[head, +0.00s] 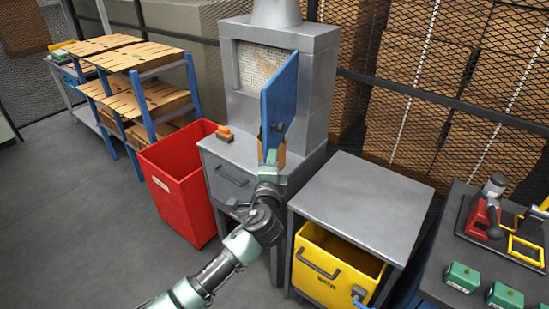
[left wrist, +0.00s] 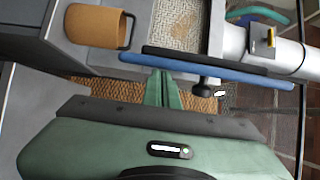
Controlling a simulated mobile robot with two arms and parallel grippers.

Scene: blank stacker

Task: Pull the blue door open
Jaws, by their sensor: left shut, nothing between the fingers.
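The blue door (head: 279,105) stands open, swung out from the front of a grey metal cabinet (head: 318,85). Behind it shows a pale, rough-textured opening (head: 262,68). A dark handle (head: 277,127) is on the door's face. My left gripper (head: 268,160) is at the door's lower edge. In the left wrist view, the door (left wrist: 225,73) is seen nearly edge-on, with its black knob (left wrist: 207,88) just right of the fingers. The green fingers of my left gripper (left wrist: 160,78) are together and empty, close to the door. My right gripper is not in view.
A brown, cup-like holder (left wrist: 98,27) is beside the cabinet opening. An orange-topped brush (head: 223,132) lies on the grey counter. A red bin (head: 181,180) stands left, a grey table (head: 362,200) with a yellow bin (head: 335,265) right. Floor at left is clear.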

